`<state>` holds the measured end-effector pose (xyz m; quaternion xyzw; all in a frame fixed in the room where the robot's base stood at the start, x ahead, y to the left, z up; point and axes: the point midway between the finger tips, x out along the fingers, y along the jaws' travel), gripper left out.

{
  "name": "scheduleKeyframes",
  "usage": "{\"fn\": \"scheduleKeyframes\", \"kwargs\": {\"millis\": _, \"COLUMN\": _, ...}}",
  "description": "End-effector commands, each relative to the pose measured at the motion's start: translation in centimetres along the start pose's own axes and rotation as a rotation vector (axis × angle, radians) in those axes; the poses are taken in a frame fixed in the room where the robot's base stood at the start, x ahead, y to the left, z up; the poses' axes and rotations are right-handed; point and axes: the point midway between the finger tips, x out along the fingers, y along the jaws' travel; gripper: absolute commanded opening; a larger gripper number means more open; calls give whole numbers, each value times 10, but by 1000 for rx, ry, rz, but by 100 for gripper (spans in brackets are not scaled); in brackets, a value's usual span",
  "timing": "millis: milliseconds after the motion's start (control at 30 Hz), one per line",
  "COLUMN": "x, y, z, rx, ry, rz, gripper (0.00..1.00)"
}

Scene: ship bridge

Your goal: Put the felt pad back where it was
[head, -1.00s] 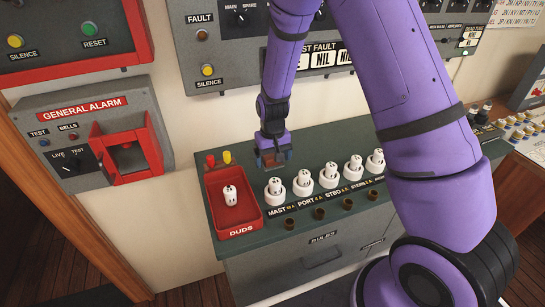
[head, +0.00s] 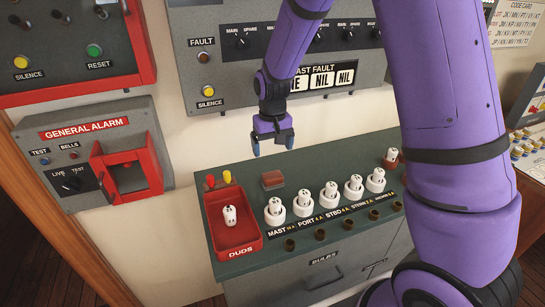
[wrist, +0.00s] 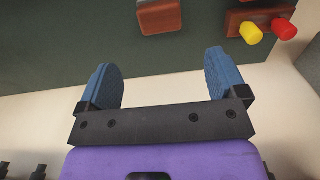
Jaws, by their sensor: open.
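A small reddish-brown block (head: 272,180), which looks like the felt pad, lies flat on the dark green cabinet top (head: 325,165). It is behind the first white bulb holder and right of the red and yellow pegs. It also shows at the top of the wrist view (wrist: 160,15), partly cut off. My gripper (head: 272,143) is open and empty, above and apart from the block. In the wrist view its two blue fingers (wrist: 160,62) are spread with nothing between them.
A red DUDS tray (head: 240,243) holding a white bulb stands at the cabinet's left end. A row of white bulbs in holders (head: 303,206) runs along the front. The red peg (head: 210,181) and yellow peg (head: 227,176) stand behind the tray. The wall panel (head: 218,60) is close behind.

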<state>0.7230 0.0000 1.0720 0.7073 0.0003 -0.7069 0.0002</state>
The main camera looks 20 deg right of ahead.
Motion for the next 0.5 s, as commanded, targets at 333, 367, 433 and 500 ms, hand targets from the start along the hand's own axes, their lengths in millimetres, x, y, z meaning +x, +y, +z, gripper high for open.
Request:
{"fn": "scheduleKeyframes", "kwargs": {"millis": 333, "x": -19, "y": 2, "z": 4, "rx": 2, "ry": 12, "rz": -6, "gripper": 91}}
{"fn": "scheduleKeyframes", "kwargs": {"millis": 367, "x": -25, "y": 4, "z": 7, "rx": 3, "ry": 19, "rz": -9, "gripper": 91}}
{"fn": "scheduleKeyframes", "kwargs": {"millis": 433, "x": -44, "y": 7, "z": 14, "rx": 4, "ry": 40, "rz": -18, "gripper": 91}}
{"fn": "scheduleKeyframes", "kwargs": {"millis": 500, "x": -66, "y": 12, "z": 26, "rx": 5, "ry": 63, "rz": -27, "gripper": 91}}
